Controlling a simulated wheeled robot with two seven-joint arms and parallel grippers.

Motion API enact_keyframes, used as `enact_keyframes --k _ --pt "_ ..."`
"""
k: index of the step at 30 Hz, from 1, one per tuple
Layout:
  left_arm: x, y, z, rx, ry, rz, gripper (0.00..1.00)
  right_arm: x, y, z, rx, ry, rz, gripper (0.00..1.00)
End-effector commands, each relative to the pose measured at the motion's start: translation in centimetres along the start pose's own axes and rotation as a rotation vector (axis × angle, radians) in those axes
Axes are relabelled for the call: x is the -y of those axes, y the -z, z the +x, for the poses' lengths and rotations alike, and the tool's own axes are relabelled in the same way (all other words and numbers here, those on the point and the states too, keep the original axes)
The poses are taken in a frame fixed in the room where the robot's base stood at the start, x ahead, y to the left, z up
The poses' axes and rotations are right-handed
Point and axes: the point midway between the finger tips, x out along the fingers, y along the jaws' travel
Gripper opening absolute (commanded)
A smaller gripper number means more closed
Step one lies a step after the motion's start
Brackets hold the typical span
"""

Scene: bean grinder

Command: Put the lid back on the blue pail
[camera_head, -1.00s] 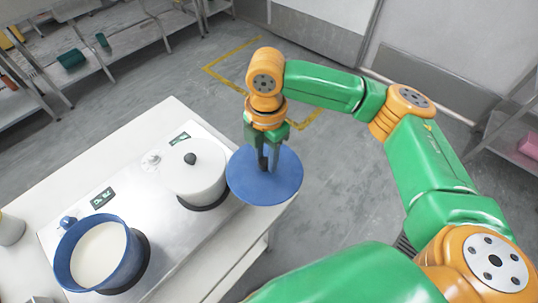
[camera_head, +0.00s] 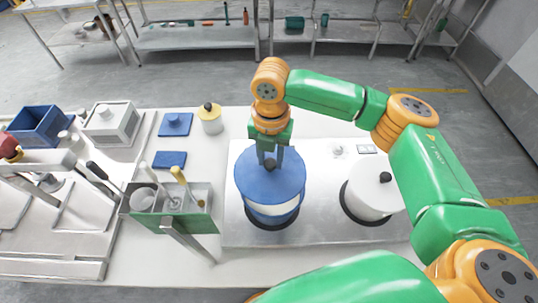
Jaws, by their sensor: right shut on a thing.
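The blue lid (camera_head: 270,185) is a round disc with a dark knob (camera_head: 269,165). My right gripper (camera_head: 270,161) points down and is shut on this knob. The lid is over the blue pail (camera_head: 272,221) and hides most of it. A pale band shows between the lid's near edge and the pail's front wall, so the lid does not look seated. The exact height of the gap cannot be told. My left gripper is not in view.
A white pot with a lid (camera_head: 372,190) stands right of the pail on the metal hob plate (camera_head: 320,222). A green utensil box (camera_head: 205,221) stands to the left.

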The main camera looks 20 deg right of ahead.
Motion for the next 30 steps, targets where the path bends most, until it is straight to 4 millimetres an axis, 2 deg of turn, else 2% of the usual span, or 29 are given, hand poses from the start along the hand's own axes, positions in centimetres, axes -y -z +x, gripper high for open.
enact_keyframes --k 9,13,18,30 --pt "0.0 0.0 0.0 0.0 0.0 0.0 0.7 0.1 0.1 3.9 -0.002 0.002 0.002 0.0" --pt "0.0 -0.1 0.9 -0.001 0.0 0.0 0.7 0.0 0.1 5.5 -0.002 0.001 0.002 0.0" --pt "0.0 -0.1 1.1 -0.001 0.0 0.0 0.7 0.0 0.1 6.1 -0.001 0.0 0.001 0.0" --pt "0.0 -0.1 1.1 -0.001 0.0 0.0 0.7 0.0 0.0 6.1 0.0 0.0 0.002 0.0"
